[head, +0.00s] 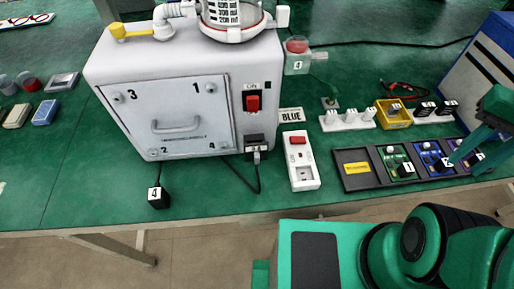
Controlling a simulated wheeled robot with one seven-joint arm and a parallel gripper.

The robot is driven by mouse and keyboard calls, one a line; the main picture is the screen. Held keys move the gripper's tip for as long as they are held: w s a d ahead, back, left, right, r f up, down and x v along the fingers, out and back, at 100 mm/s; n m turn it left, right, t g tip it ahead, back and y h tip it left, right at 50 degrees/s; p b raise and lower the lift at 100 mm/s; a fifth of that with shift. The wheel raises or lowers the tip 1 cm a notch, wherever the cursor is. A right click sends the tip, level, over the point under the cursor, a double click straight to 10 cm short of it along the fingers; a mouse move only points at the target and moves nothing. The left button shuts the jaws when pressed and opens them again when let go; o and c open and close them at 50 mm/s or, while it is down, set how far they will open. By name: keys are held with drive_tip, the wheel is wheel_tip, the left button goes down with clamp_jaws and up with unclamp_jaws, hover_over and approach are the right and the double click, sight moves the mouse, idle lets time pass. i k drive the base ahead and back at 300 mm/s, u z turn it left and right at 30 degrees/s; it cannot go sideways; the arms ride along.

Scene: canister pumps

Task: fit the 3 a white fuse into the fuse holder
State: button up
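I cannot make out a fuse marked 3 A at this size. Small white upright pieces stand on a white strip (348,122) on the green bench, right of the machine. No fuse holder is clearly identifiable. The white machine (185,70) has a dark socket (256,142) with a cord below its red switch (253,103). My gripper (466,152) is at the right, over or beside the right end of a dark tray (356,182). Its fingertips are small and partly cut off, so its opening and any contents are unclear.
The dark tray holds green and blue modules. Open bench lies at left.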

sight(255, 148)
drive_tip(key=u, duration=1.05)
drive_tip(key=k, duration=1.1)
drive_tip(key=z, duration=0.75)
drive_tip(key=i, duration=1.05)
drive_tip(key=u, duration=0.05)
